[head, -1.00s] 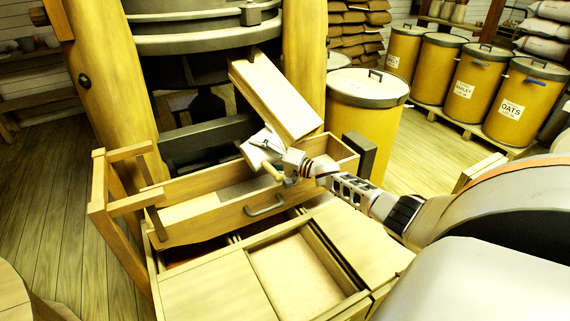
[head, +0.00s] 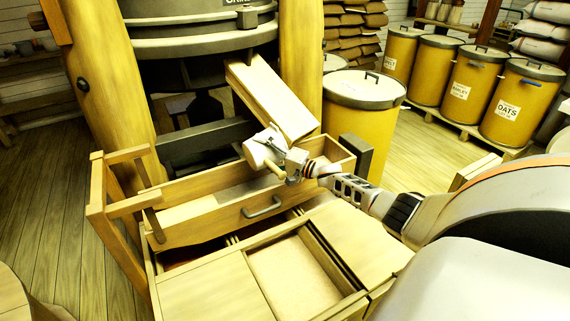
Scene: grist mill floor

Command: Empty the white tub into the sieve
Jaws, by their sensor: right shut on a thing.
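The white tub (head: 261,149) is tilted, over the right end of the sieve (head: 176,236), a long wooden open-topped box with a metal handle on its front. My right gripper (head: 277,159) is shut on the tub and reaches in from the right. The gripper hides part of the tub, and I cannot see whether anything is left in it. A pale patch lies on the sieve's floor. My left gripper is not in view.
A wooden chute (head: 270,95) slopes down just behind the tub, between thick wooden posts. A wooden cabinet (head: 210,286) with an open compartment stands below the sieve. A yellow lidded drum (head: 365,125) stands behind right; labelled drums (head: 510,105) stand farther back.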

